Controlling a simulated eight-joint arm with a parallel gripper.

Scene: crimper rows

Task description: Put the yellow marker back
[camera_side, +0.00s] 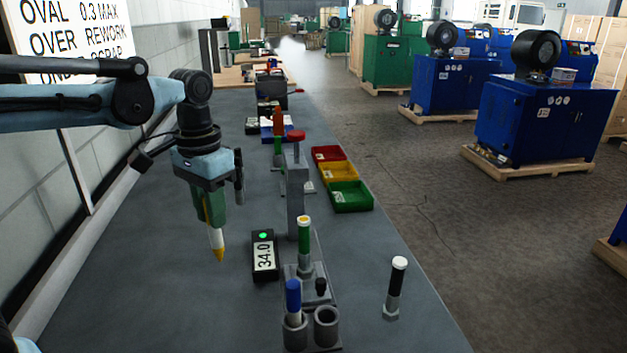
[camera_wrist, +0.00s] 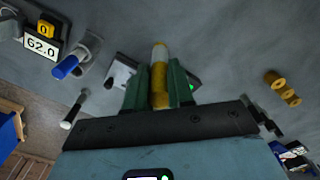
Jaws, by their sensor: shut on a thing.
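My gripper (camera_side: 212,225) hangs above the left part of the bench with its green fingers shut on the yellow marker (camera_side: 216,240). The marker points down, white in the middle with a yellow tip, and is clear of the bench. In the wrist view the yellow marker (camera_wrist: 159,75) sits between the two fingers (camera_wrist: 160,88). A grey holder with two cups stands at the front right of my gripper. Its left cup (camera_side: 295,334) holds a blue marker (camera_side: 293,300); its right cup (camera_side: 326,325) looks empty.
A green-and-white piece with a yellow top (camera_side: 304,240) stands upright behind the cups. A display reading 34.0 (camera_side: 264,256) lies between it and my gripper. A black-and-white piece (camera_side: 396,285) stands at right. A grey post (camera_side: 296,200) and coloured bins (camera_side: 350,196) are farther back.

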